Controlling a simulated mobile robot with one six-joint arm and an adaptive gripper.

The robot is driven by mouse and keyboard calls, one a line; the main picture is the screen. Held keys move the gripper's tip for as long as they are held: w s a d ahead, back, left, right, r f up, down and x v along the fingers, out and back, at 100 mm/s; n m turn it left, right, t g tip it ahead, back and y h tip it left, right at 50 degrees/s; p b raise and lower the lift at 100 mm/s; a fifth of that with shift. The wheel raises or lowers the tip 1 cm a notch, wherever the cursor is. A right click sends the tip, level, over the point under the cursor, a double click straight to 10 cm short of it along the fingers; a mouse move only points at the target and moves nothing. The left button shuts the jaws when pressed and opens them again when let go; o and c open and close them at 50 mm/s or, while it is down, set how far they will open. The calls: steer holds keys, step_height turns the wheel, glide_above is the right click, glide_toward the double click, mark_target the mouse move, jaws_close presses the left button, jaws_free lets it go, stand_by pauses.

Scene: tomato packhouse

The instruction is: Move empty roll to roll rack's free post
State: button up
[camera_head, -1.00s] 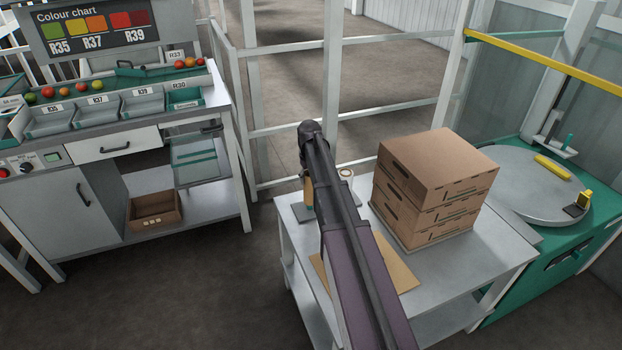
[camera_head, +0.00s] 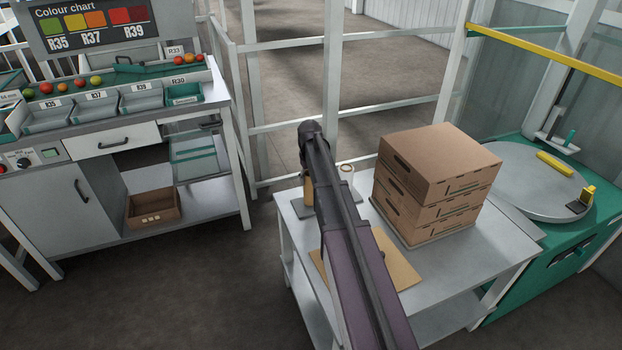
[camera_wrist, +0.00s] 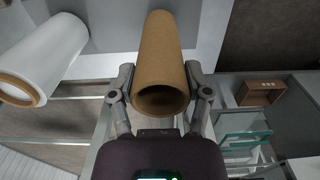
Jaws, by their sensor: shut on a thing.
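The empty roll is a brown cardboard tube (camera_wrist: 158,50), with its open end toward the wrist camera. My gripper (camera_wrist: 160,80) is shut on it, one finger on each side. In the head view a strip of the brown tube (camera_head: 308,193) shows left of my arm, roughly upright above the table. A dark grey base (camera_head: 301,208) below the tube looks like part of the roll rack. No free post is visible; my arm hides much of the area.
The table (camera_head: 460,262) carries stacked cardboard boxes (camera_head: 435,190) and a flat brown sheet (camera_head: 398,262). A green machine with a round turntable (camera_head: 525,180) stands right. A sorting bench (camera_head: 60,205) stands left, with an open box (camera_head: 153,207) on its lower shelf. Frame rails (camera_head: 390,109) run behind.

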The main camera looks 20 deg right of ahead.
steer(key=shift+f+b, duration=0.3)
steer(key=shift+f, duration=0.1)
steer(key=o, duration=1)
steer(key=shift+o, duration=0.2)
steer(key=shift+r, duration=0.2)
step_height(320, 180, up, 8)
steer(key=p, duration=0.8)
steer(key=shift+f, duration=0.15)
stand_by(0.5)
